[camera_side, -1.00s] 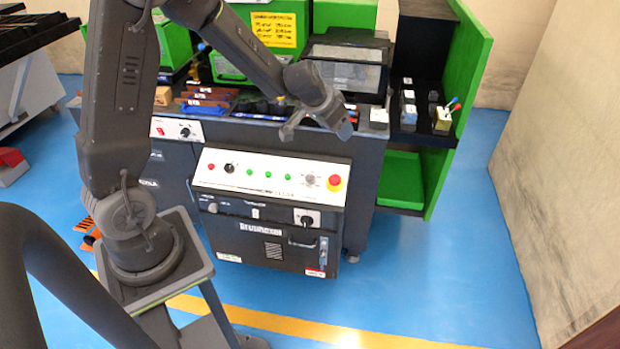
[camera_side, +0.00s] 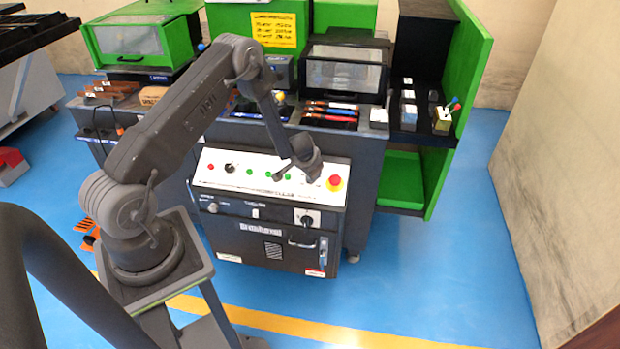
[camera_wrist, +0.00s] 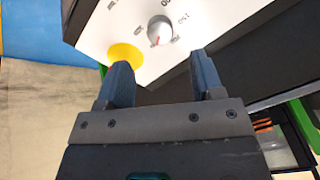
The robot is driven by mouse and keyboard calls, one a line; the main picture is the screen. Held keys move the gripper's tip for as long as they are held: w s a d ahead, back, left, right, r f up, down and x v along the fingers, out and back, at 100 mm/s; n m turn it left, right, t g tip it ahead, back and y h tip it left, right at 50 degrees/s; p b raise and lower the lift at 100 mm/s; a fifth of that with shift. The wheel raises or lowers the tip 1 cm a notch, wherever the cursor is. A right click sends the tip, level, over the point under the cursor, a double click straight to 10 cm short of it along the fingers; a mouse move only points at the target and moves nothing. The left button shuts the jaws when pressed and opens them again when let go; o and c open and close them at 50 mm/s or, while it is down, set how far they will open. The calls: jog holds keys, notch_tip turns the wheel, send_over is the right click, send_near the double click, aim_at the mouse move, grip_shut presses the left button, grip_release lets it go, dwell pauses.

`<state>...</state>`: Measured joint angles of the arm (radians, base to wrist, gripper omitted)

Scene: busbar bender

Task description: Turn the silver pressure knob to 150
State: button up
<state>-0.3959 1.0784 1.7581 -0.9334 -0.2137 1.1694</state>
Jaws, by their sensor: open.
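The silver pressure knob (camera_wrist: 160,30) is a round metallic dial with a red mark, set in the white control panel, near the top of the wrist view. In the side view my gripper (camera_side: 296,175) hangs at the right part of the panel and hides the silver knob there.
The white panel (camera_side: 225,182) also carries a black knob (camera_side: 230,168), several green buttons and a red stop button (camera_side: 335,182) with a yellow base, close to the right of my gripper. The yellow base (camera_wrist: 125,54) shows beside the left finger. A machine top stands behind the panel.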

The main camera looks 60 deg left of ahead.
jog(key=x, duration=0.7)
jog(key=shift+w+f, duration=0.1)
jog(key=shift+f, duration=0.15)
jog(key=c, duration=0.9)
